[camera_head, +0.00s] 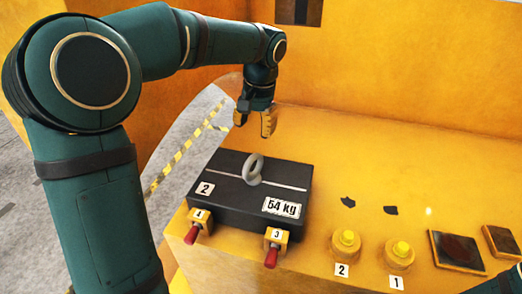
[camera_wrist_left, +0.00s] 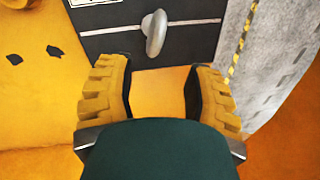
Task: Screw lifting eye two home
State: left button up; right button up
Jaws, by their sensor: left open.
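The lifting eye (camera_head: 253,169) is a grey ring on top of a black casting (camera_head: 232,206) marked 2 and 54 kg. The ring leans slightly, and its base is at a light line across the casting. Whether it is fully seated cannot be told. My left gripper (camera_head: 255,121) is open and empty, behind and above the casting at its far edge. In the left wrist view the eye (camera_wrist_left: 154,32) is ahead of the spread yellow fingers (camera_wrist_left: 160,88), apart from both. My right gripper does not show.
Red-handled yellow fittings marked 4 (camera_head: 198,223) and 3 (camera_head: 275,244) sit at the casting's front edge. Yellow knobs marked 2 (camera_head: 345,244) and 1 (camera_head: 399,254) stand to the right. A yellow wall rises behind.

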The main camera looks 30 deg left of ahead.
aim_at(249, 160)
pick_arm(q)
jog(key=f, duration=0.4)
jog(key=a+f+b, duration=0.1)
jog(key=f, duration=0.4)
jog(key=a+f+b, duration=0.1)
jog(key=f, duration=0.3)
jog(key=shift+s+f, duration=0.1)
jog(key=shift+f, duration=0.2)
jog(key=shift+c, duration=0.4)
